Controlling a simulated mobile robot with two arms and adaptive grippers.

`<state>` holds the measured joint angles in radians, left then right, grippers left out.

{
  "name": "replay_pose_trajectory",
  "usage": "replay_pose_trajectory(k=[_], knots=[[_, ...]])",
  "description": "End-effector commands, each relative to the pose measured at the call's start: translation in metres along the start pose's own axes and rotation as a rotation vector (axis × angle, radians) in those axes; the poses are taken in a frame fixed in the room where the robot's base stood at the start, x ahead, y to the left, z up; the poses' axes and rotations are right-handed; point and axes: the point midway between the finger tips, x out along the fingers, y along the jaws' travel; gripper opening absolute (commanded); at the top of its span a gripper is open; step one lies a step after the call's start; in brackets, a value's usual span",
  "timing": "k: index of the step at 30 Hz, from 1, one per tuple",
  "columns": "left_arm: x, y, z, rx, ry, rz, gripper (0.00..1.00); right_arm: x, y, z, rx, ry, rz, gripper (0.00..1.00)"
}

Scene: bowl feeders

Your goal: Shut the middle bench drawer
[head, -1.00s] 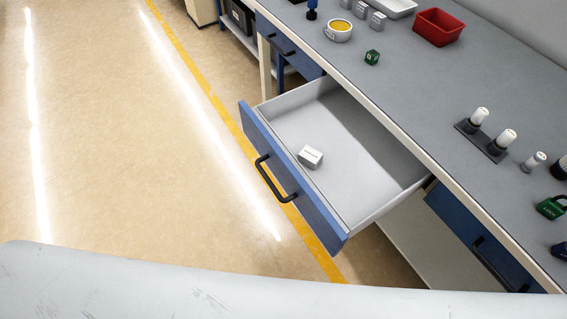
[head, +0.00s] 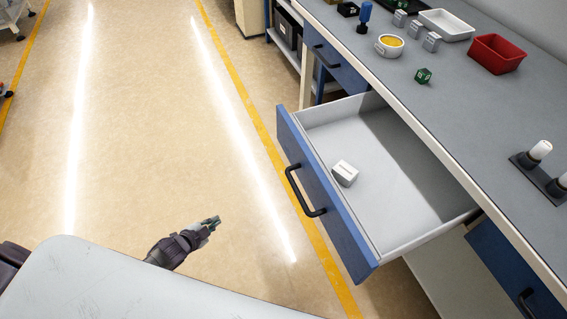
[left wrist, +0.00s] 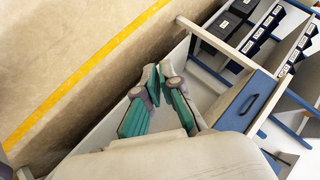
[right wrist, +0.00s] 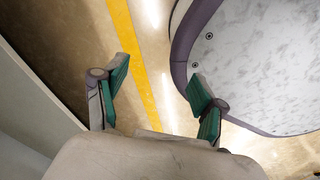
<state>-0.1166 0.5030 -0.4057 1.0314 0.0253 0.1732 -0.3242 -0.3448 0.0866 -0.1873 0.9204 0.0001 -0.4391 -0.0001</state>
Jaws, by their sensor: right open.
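The middle bench drawer (head: 325,195) is pulled well out from the bench in the head view. Its blue front has a black bar handle (head: 303,192). A small white box (head: 344,173) lies inside on the drawer floor. My left gripper (head: 214,221) is over the floor, left of the drawer front and apart from it. In the left wrist view its fingertips (left wrist: 158,70) meet with nothing visible between them. My right gripper (right wrist: 158,72) shows only in its wrist view, with its fingers spread and empty.
The grey bench top (head: 455,110) carries a red bin (head: 497,54), a white tray (head: 446,24), a yellow-filled bowl (head: 389,45) and a green cube (head: 423,76). Another blue drawer (head: 335,57) is closed farther along. Open floor (head: 140,140) lies left of the drawer.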

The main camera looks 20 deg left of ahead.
Motion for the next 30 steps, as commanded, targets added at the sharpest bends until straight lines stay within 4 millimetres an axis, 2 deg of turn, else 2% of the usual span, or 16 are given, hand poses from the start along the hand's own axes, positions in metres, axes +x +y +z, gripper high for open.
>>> replay_pose_trajectory(k=[1,3,6,9,13,17,23,30], knots=[[0.016,-0.045,-0.029,0.163,0.148,-0.062,0.0,0.019,0.0,-0.012,0.002,0.013,0.001,0.7],[0.011,-0.09,-0.081,0.376,0.346,-0.133,0.0,0.025,0.0,-0.028,0.004,0.022,0.002,0.7],[-0.014,-0.122,-0.143,0.624,0.581,-0.209,0.0,0.027,0.001,-0.046,0.007,0.033,0.003,0.7],[-0.044,-0.131,-0.184,0.794,0.753,-0.261,0.0,0.026,0.002,-0.059,0.009,0.04,0.004,0.7],[-0.071,-0.132,-0.209,0.907,0.878,-0.296,0.0,0.022,0.002,-0.069,0.011,0.046,0.004,0.7],[-0.077,-0.133,-0.221,0.935,0.913,-0.309,0.0,0.019,0.002,-0.071,0.012,0.046,0.005,0.7],[-0.06,-0.129,-0.246,0.932,0.914,-0.311,0.0,0.018,0.002,-0.071,0.012,0.046,0.005,0.7],[-0.028,-0.123,-0.287,0.931,0.912,-0.311,0.0,0.019,0.002,-0.07,0.011,0.045,0.005,0.7]])
